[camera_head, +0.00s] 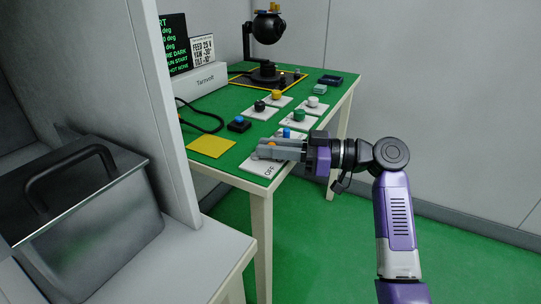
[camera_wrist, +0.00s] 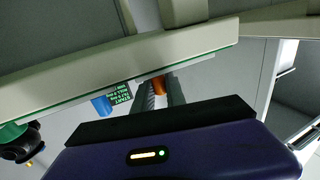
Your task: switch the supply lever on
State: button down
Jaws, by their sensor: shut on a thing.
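The supply lever has an orange handle (camera_head: 271,145), on a light plate (camera_head: 258,166) marked OFF at the near corner of the green table. My gripper (camera_head: 272,150) reaches in from the right, low over this plate, with its fingers at the orange handle. In the wrist view the orange handle (camera_wrist: 158,85) shows between the fingers (camera_wrist: 160,92), which are shut on it. The fingers hide most of the lever, so its exact tilt is unclear.
A blue knob (camera_head: 287,133) stands just behind my fingers. Green (camera_head: 299,115), yellow (camera_head: 277,95), black (camera_head: 259,106) and white (camera_head: 313,101) knobs sit farther back. A yellow square (camera_head: 211,146) lies left. A black gimbal camera (camera_head: 267,28) stands at the back.

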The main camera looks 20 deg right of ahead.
jog(key=shift+g, duration=0.3)
jog(key=c, duration=1.4)
grip_release()
jog(key=shift+p+v, duration=0.7)
jog(key=shift+v, duration=3.25)
jog(key=shift+d+f, duration=0.15)
